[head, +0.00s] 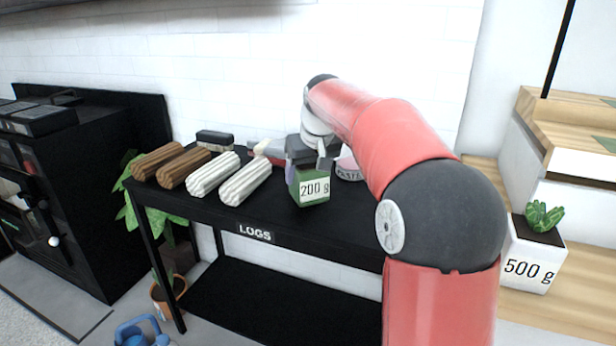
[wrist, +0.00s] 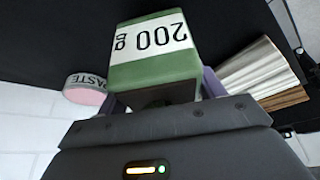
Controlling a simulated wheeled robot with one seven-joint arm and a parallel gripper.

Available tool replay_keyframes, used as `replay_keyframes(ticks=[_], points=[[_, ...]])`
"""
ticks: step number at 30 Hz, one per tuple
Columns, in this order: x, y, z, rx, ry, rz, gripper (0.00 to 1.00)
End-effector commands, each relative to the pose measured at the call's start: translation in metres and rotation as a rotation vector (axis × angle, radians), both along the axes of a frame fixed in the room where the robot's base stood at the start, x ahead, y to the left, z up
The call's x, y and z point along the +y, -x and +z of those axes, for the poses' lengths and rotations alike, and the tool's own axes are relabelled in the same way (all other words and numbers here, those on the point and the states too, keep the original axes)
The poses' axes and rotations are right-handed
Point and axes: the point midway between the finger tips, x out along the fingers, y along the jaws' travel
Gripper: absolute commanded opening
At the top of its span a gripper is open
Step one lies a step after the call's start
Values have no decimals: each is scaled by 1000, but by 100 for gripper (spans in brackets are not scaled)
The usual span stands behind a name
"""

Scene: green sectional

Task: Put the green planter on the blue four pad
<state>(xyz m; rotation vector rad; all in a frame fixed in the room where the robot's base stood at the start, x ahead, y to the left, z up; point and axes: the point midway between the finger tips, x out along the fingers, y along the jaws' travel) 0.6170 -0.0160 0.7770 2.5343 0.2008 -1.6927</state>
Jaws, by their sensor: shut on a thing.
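The green planter (head: 312,197) is a small green block-shaped pot with a white "200 g" label. It is at the black table's front part in the head view. It fills the upper middle of the wrist view (wrist: 150,72), with its label upside down. My gripper (head: 307,166) is shut on the planter, with a purplish finger on either side of it in the wrist view (wrist: 163,94). I cannot tell whether its base touches the table or hangs just above it. The blue four pad does not show in either view.
The black table (head: 340,222), marked "LOGS", holds brown logs (head: 172,166) and white logs (head: 230,180) left of the planter. A round "PASTE" container (head: 347,168) stands close behind it. A white "500 g" planter (head: 532,262) is at the right. Blue objects (head: 138,331) lie on the floor.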

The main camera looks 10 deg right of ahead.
Motion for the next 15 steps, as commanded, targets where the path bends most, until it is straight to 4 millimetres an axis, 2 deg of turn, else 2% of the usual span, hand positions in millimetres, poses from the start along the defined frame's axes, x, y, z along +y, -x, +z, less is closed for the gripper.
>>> replay_keyframes(ticks=[2,12,13,15], points=[[0,0,-7,-1,0,0,40],[0,0,-11,-1,0,0,40],[0,0,-10,-1,0,0,72],[0,0,-10,0,0,0,81]])
